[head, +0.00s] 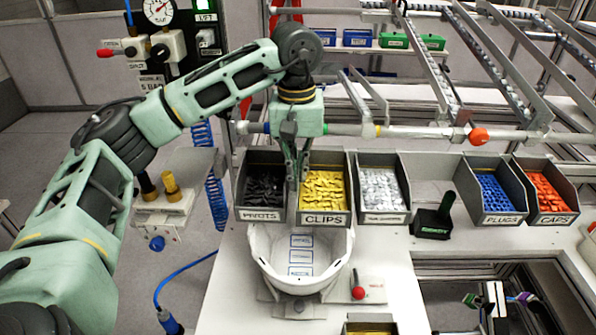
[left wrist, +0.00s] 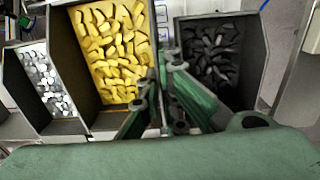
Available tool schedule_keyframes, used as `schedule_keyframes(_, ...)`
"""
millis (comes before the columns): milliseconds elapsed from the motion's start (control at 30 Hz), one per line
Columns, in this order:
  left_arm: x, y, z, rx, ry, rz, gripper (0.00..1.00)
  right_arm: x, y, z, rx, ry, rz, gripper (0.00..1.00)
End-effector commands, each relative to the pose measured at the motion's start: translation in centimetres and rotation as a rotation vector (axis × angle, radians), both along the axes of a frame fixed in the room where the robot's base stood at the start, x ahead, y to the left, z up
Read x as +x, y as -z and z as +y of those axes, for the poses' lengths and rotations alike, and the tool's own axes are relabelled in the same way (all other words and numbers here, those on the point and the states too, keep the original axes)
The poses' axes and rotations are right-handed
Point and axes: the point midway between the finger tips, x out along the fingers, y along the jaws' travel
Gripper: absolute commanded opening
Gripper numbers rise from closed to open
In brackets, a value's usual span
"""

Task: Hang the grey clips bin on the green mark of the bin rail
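The grey clips bin (head: 325,219), labelled CLIPS and full of yellow pieces, stands in the row behind the white helmet shell. It also shows in the left wrist view (left wrist: 88,75). My left gripper (head: 297,182) points down at the side of the clips bin facing the pivots bin. In the left wrist view its fingers (left wrist: 163,75) have a narrow gap between them. I cannot tell whether they touch the bin wall. My right gripper is not in view.
The pivots bin (head: 262,214) stands left of the clips bin; a bin of pale pieces (head: 383,217) stands right. A gap with a dark green tool (head: 433,222) lies before the plugs bin (head: 502,218) and caps bin (head: 556,217). The helmet shell (head: 338,282) lies in front.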

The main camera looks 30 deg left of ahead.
Motion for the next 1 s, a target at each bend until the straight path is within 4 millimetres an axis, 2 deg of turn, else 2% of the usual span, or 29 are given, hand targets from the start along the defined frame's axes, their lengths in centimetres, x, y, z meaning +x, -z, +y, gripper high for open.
schedule_keyframes(600, 3.3, 0.0, 1.6, 0.000, -0.001, -0.001, 0.00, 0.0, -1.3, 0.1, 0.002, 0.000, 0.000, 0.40)
schedule_keyframes(700, 3.3, 1.0, 1.6, 0.000, 0.000, -0.001, 0.00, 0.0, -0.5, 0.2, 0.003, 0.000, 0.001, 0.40)
schedule_keyframes(1000, 3.3, 2.1, 1.6, 0.000, 0.001, -0.002, 0.00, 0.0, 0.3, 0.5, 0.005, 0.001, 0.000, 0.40)
